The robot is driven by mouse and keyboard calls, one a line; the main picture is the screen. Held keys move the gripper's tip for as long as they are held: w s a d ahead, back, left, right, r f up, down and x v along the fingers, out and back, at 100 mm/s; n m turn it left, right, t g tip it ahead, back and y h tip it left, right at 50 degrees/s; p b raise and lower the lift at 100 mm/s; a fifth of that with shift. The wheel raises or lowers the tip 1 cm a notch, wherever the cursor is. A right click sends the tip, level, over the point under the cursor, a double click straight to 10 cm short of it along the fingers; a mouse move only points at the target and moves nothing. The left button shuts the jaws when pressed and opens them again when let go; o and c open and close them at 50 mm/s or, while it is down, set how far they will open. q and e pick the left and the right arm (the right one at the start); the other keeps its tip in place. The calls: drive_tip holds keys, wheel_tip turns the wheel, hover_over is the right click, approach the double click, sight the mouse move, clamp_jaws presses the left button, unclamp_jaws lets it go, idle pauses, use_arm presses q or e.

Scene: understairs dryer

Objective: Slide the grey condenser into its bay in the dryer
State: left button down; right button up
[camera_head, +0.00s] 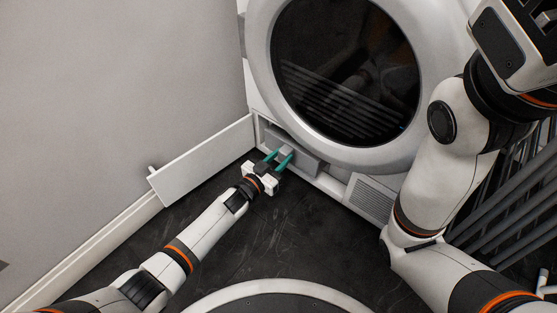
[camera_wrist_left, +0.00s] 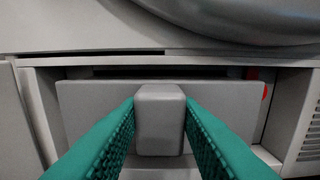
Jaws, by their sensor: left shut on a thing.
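The grey condenser (camera_head: 306,163) is at the low bay at the dryer's foot, below the round door. In the left wrist view its flat front plate (camera_wrist_left: 90,112) fills most of the bay opening (camera_wrist_left: 38,100), with a dark gap above it. How deep it sits I cannot tell. My left gripper (camera_head: 279,159) is shut on the block-shaped grey handle (camera_wrist_left: 160,120) at the middle of the plate, one green finger on each side. The plate looks nearly level, slightly tilted. My right arm shows at the right, but its fingers are out of view.
The bay's white flap (camera_head: 205,160) stands open at the left, near the wall. A vented grille (camera_head: 371,199) is right of the bay. A small red part (camera_wrist_left: 265,92) shows at the plate's right edge. Grey railings (camera_head: 500,190) stand at the right. Dark floor lies in front.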

sight(291, 147)
use_arm(q)
drive_tip(key=shift+b+x, duration=2.75)
drive_tip(key=shift+x, duration=1.2)
drive_tip(key=c, duration=1)
unclamp_jaws()
drive_tip(key=shift+r, duration=0.15)
drive_tip(key=shift+o, duration=0.2)
drive_tip(key=shift+s+f, duration=0.1)
drive_tip(key=shift+f, duration=0.15)
drive_tip(key=shift+r, duration=0.1)
drive_tip(key=shift+s+a+p, duration=0.15)
drive_tip(key=shift+p, duration=0.2)
drive_tip(key=shift+p+v, duration=0.95)
drive_tip(key=shift+v, duration=0.1)
drive_tip(key=shift+p+v, duration=1.75)
drive_tip(key=shift+v, duration=0.55)
